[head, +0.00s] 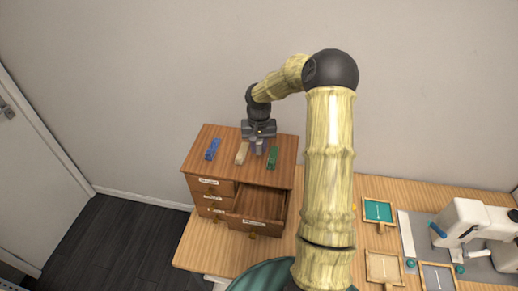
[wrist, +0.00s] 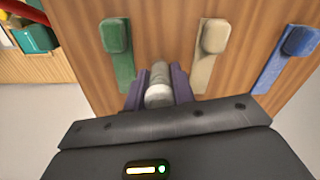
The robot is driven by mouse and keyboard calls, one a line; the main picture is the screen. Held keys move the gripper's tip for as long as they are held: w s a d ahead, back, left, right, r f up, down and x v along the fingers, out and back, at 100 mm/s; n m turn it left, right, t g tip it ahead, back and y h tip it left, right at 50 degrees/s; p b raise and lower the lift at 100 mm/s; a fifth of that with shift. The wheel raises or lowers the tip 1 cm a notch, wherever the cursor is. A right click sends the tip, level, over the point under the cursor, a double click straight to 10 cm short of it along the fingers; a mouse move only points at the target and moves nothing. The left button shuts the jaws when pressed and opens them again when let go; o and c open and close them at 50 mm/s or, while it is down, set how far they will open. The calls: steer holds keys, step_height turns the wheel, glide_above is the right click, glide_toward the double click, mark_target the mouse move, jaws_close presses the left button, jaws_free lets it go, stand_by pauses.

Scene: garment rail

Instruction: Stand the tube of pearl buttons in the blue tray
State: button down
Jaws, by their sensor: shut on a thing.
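My gripper (head: 259,147) is above the top of the wooden drawer cabinet (head: 235,135), fingers pointing down. In the wrist view its purple-grey fingers (wrist: 158,91) are shut on a slim grey tube with a pale round end (wrist: 158,95), held between the green and beige pieces. I cannot tell whether the tube touches the cabinet top, nor see its contents.
Blue (head: 211,149), beige (head: 241,153) and green (head: 273,158) pieces lie on the cabinet top. A drawer (head: 262,204) stands open. A teal tray (head: 378,211), a beige tray (head: 384,267) and a white sewing machine (head: 470,225) are at the right of the table.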

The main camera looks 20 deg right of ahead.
step_height(320, 180, up, 9)
steer(key=b, duration=0.2)
steer(key=shift+b, duration=0.35)
